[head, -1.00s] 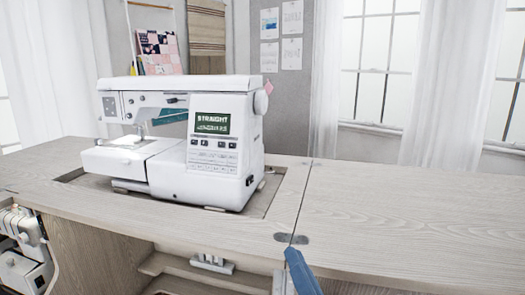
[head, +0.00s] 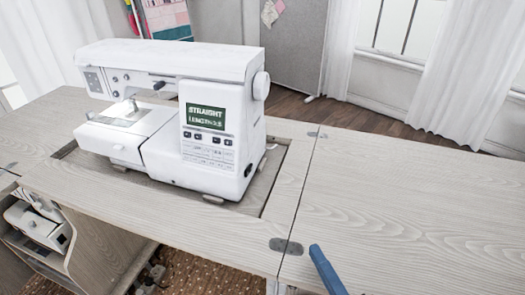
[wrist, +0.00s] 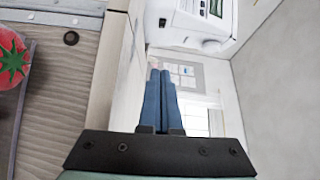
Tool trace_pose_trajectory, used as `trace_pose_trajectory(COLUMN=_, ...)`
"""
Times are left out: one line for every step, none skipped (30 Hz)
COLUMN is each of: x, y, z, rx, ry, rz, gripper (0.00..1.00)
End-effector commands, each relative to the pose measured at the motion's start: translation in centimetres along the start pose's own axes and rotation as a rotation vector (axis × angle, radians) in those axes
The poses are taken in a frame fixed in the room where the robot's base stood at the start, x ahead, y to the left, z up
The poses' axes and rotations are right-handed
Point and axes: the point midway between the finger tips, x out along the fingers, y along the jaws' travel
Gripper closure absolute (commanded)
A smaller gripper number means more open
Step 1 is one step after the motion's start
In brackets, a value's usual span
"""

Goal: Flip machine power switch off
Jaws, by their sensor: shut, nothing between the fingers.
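The white sewing machine (head: 165,170) sits in the recess of the wooden cabinet top. Its screen (head: 206,117) is lit and reads "STRAIGHT". A small dark part (head: 248,170), which looks like the power switch, is low on its right side; its position is too small to read. My gripper shows in the head view as a blue finger (head: 325,270) at the bottom edge, right of the hinge and apart from the machine. In the wrist view its two blue fingers (wrist: 160,90) are together and empty. Part of the machine (wrist: 197,22) shows at the top there.
The wooden top (head: 420,200) is clear to the right of the machine. A metal hinge (head: 286,246) joins its panels. A second white machine (head: 38,225) stands on a lower shelf at left. A red tomato pincushion (wrist: 12,62) shows at the wrist view's left.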

Motion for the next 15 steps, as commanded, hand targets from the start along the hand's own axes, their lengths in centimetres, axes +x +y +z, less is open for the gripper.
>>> trace_pose_trajectory(x=-0.44, y=-0.18, z=-0.05, rx=0.026, ry=0.002, rz=0.0, gripper=1.0)
trace_pose_trajectory(x=-0.61, y=-0.15, z=-0.04, rx=0.037, ry=0.001, rz=-0.002, gripper=1.0)
trace_pose_trajectory(x=-0.79, y=-0.1, z=-0.03, rx=0.048, ry=0.001, rz=-0.004, gripper=1.0)
trace_pose_trajectory(x=-0.88, y=-0.07, z=-0.02, rx=0.054, ry=0.001, rz=-0.005, gripper=1.0)
trace_pose_trajectory(x=-0.94, y=-0.04, z=-0.02, rx=0.058, ry=0.001, rz=-0.006, gripper=1.0)
trace_pose_trajectory(x=-0.99, y=-0.01, z=-0.01, rx=0.062, ry=0.0, rz=-0.007, gripper=1.0)
trace_pose_trajectory(x=-1.01, y=0.01, z=0.0, rx=0.064, ry=0.0, rz=-0.008, gripper=1.0)
trace_pose_trajectory(x=-1.02, y=0.03, z=0.01, rx=0.065, ry=0.0, rz=-0.008, gripper=1.0)
trace_pose_trajectory(x=-1.01, y=0.05, z=0.01, rx=0.065, ry=0.0, rz=-0.008, gripper=1.0)
trace_pose_trajectory(x=-1.01, y=0.06, z=0.01, rx=0.064, ry=0.0, rz=-0.008, gripper=1.0)
trace_pose_trajectory(x=-1.0, y=0.06, z=0.01, rx=0.064, ry=0.0, rz=-0.008, gripper=1.0)
trace_pose_trajectory(x=-0.99, y=0.06, z=0.02, rx=0.064, ry=0.0, rz=-0.008, gripper=1.0)
trace_pose_trajectory(x=-0.99, y=0.06, z=0.02, rx=0.064, ry=0.0, rz=-0.008, gripper=1.0)
trace_pose_trajectory(x=-0.98, y=0.06, z=0.02, rx=0.063, ry=0.0, rz=-0.008, gripper=1.0)
trace_pose_trajectory(x=-0.96, y=0.06, z=0.02, rx=0.063, ry=-0.001, rz=-0.008, gripper=1.0)
